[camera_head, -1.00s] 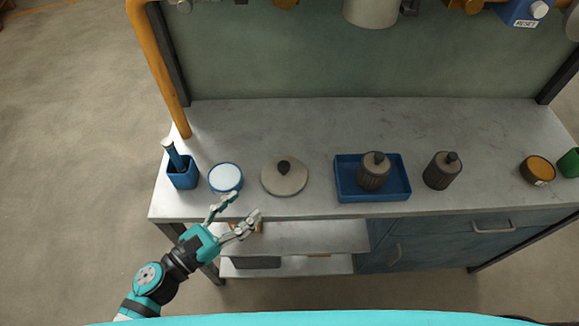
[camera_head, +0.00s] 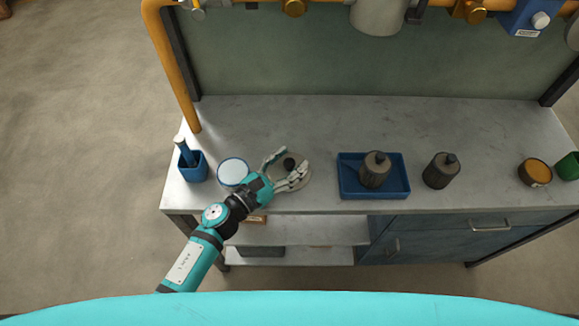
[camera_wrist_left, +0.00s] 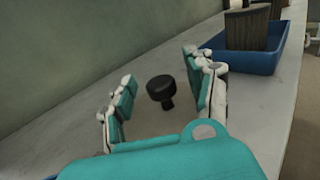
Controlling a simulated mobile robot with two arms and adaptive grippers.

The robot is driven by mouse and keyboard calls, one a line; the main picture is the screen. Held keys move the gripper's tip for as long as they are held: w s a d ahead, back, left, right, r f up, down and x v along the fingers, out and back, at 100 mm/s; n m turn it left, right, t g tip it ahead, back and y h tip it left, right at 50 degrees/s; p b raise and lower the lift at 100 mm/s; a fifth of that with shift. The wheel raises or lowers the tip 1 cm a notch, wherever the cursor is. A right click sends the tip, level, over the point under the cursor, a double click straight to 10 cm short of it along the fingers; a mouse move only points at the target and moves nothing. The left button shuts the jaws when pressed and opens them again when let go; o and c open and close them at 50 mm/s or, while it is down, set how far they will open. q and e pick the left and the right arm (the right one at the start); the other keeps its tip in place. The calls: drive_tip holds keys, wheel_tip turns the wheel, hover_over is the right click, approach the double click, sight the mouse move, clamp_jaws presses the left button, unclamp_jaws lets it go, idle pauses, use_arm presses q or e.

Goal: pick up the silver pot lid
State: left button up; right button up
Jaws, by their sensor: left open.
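The silver pot lid (camera_head: 304,181) lies flat on the grey worktop, a round disc with a dark knob (camera_head: 289,164) on top. My left gripper (camera_head: 284,168) is open over the lid, its two fingers on either side of the knob. My gripper and wrist hide part of the lid's left and front. In the left wrist view the black knob (camera_wrist_left: 160,90) stands between the open fingers (camera_wrist_left: 158,95), apart from both. My right gripper is not in view.
A blue tray (camera_head: 348,189) holding a ribbed dark canister (camera_head: 375,170) stands right of the lid, with another canister (camera_head: 441,170) beyond. A white-topped blue round container (camera_head: 232,172) is close at left, beside a blue holder (camera_head: 193,168). The worktop behind the lid is clear.

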use_arm(q)
clamp_jaws()
idle(0.4)
drive_tip(key=shift+w, duration=0.1)
idle(0.3)
